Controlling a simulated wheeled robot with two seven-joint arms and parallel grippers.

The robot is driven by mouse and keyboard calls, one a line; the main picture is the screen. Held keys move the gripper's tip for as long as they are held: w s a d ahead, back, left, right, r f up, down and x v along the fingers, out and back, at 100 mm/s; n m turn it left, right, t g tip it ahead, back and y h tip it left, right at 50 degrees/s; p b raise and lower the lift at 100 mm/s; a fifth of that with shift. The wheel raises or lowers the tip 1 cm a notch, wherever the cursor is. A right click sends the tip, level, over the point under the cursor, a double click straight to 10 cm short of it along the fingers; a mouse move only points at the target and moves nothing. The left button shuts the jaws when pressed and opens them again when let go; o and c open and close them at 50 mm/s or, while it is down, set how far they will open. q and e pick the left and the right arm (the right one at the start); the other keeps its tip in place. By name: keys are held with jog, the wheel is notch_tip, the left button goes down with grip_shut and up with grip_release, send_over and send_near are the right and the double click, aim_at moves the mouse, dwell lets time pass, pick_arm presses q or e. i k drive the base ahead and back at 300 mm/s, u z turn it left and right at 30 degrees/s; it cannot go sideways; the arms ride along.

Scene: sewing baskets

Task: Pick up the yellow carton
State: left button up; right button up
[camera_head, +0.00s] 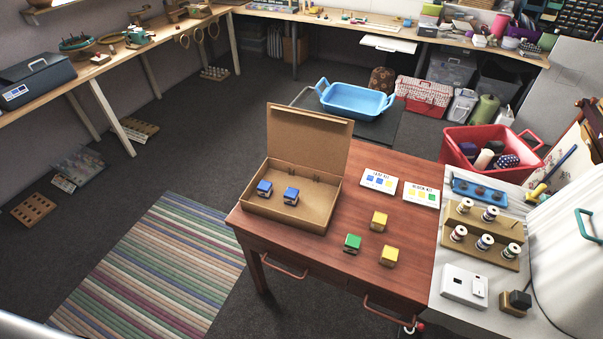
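Two small yellow cartons sit on the reddish-brown wooden table: one (379,221) below the white cards, the other (389,257) nearer the front edge. A green carton (352,243) stands to the left of the nearer yellow one. An open cardboard box (322,200) with its lid raised is on the table's left side. It holds two blue cartons (264,187) (291,195). Neither of my grippers is in view, and nothing touches the yellow cartons.
Two white picture cards (379,182) (421,195) lie behind the yellow cartons. A grey side surface at right bears a spool rack (484,243), a blue tray (480,190) and a white device (464,287). A red basket (452,147) stands behind. Table around the cartons is clear.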

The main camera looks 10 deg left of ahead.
aim_at(389, 256)
jog(key=u, duration=1.7)
jog(key=k, duration=1.75)
jog(key=z, duration=2.2)
jog(key=i, duration=0.5)
jog(key=z, duration=0.05)
